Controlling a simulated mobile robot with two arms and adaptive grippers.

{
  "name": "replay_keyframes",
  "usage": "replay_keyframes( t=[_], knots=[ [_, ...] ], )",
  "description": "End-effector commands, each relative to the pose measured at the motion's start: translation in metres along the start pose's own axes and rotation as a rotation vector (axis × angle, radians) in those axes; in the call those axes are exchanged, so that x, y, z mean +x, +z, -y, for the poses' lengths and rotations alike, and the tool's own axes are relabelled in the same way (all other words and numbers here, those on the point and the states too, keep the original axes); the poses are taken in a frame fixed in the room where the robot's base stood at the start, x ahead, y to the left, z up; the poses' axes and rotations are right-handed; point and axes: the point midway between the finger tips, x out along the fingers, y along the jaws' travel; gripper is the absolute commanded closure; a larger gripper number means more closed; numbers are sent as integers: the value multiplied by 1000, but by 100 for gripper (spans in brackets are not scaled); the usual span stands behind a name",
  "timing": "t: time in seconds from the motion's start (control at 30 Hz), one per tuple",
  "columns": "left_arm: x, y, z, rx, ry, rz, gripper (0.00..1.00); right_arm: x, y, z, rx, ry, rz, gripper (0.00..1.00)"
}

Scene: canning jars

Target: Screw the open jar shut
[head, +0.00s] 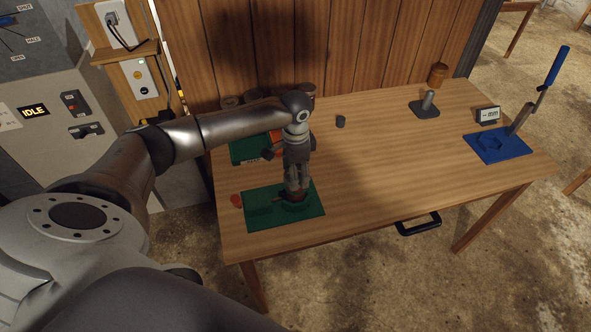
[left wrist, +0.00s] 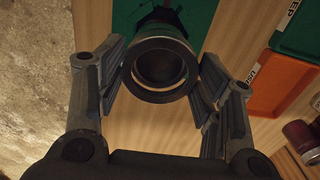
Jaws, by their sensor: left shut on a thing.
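In the head view my left gripper (head: 297,190) points down over the green mat (head: 258,219) at the table's front left. It is shut around a small brownish jar (head: 299,196), mostly hidden by the fingers. In the left wrist view the jar (left wrist: 160,70) is between the fingers, seen from above. A thick dark ring surrounds its darker centre; I cannot tell whether this is a bare mouth or a lid. Darker shapes on the mat (left wrist: 205,20) beyond it are unclear. A small orange-red round thing (head: 237,201) lies at the mat's left edge. My right gripper is not in view.
A green tray (head: 237,151) and an orange tray (left wrist: 280,85) lie behind the mat. A reddish jar (left wrist: 302,138) is near them. A dark cup (head: 340,121), post stand (head: 427,105), amber jar (head: 438,73) and blue lever fixture (head: 505,148) stand farther right. The table's middle is clear.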

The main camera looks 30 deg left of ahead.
Motion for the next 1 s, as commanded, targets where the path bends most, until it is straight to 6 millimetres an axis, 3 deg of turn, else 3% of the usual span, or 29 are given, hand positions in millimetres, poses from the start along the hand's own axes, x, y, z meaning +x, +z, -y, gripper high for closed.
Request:
replay_keyframes(
  t=[1.0],
  knots=[
    [10,0,-1,1,1,0,49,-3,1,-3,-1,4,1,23]
  ],
)
